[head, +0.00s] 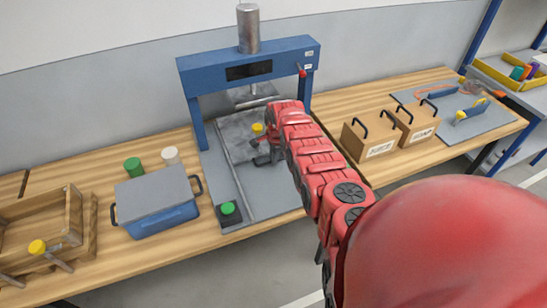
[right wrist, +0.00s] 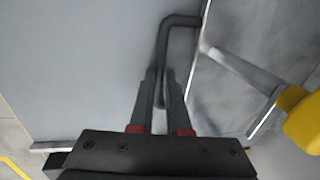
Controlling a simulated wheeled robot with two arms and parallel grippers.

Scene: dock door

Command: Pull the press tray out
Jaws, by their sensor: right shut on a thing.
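The press tray (head: 232,136) is a grey metal plate under the blue press frame (head: 248,68). It also shows at the right of the right wrist view (right wrist: 265,40). Its dark bent handle (right wrist: 180,21) sticks out from the tray's edge. My right gripper (head: 266,160) is at the tray's front edge. In the right wrist view my right gripper (right wrist: 162,85) is shut on the handle, with a finger on each side of the bar. My red arm hides the tray's right part in the head view. My left gripper is out of view.
A blue lidded box (head: 157,202) is at left, and cardboard boxes (head: 370,133) are at right.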

